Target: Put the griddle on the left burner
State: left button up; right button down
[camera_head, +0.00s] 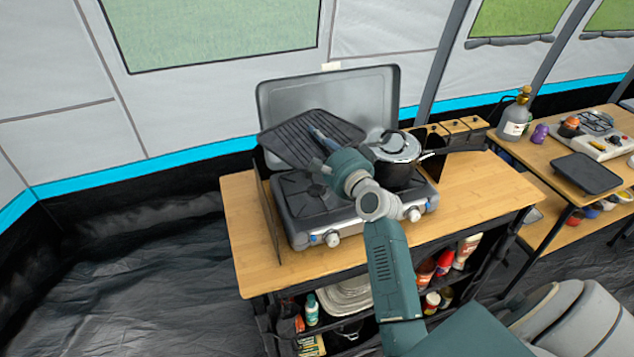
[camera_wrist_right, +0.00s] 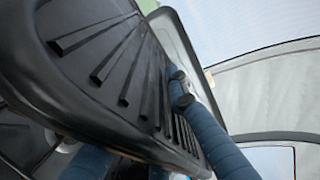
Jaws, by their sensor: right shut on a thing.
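The griddle (camera_head: 295,137) is a dark ribbed plate. My right gripper (camera_head: 320,137) is shut on its edge and holds it tilted in the air, over the back left part of the camping stove (camera_head: 322,228). In the right wrist view the ribbed griddle (camera_wrist_right: 105,75) fills the left side, with blue fingers on both sides of it. The left burner (camera_head: 308,196) is bare and lies below the griddle, partly hidden by my right arm. My left gripper is not in view.
A pot with a lid (camera_head: 396,153) stands on the right burner. The stove's raised lid (camera_head: 370,92) is behind the griddle. A wooden box (camera_head: 455,132) stands at right. The table (camera_head: 480,192) is clear at its right. A second table (camera_head: 555,165) holds a bottle and a dark tray.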

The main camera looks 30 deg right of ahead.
aim_at(319, 128)
jog(key=w+d+r, duration=0.2)
jog(key=r, duration=0.1)
jog(key=shift+w+d, duration=0.15)
jog(key=shift+d, duration=0.05)
jog(key=shift+w+d+f, duration=0.15)
notch_tip(319, 128, down, 15)
jog(key=b, duration=0.4)
jog(key=shift+d+r, duration=0.1)
jog(key=shift+r, duration=0.1)
jog(key=shift+f+h+b, duration=0.3)
jog(key=shift+f+b, duration=0.2)
jog(key=shift+b, duration=0.05)
notch_tip(319, 128, down, 4)
jog(key=b, duration=0.3)
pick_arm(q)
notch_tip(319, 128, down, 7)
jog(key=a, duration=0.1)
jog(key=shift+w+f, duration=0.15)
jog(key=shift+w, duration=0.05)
pick_arm(e)
jog(key=shift+r, duration=0.1)
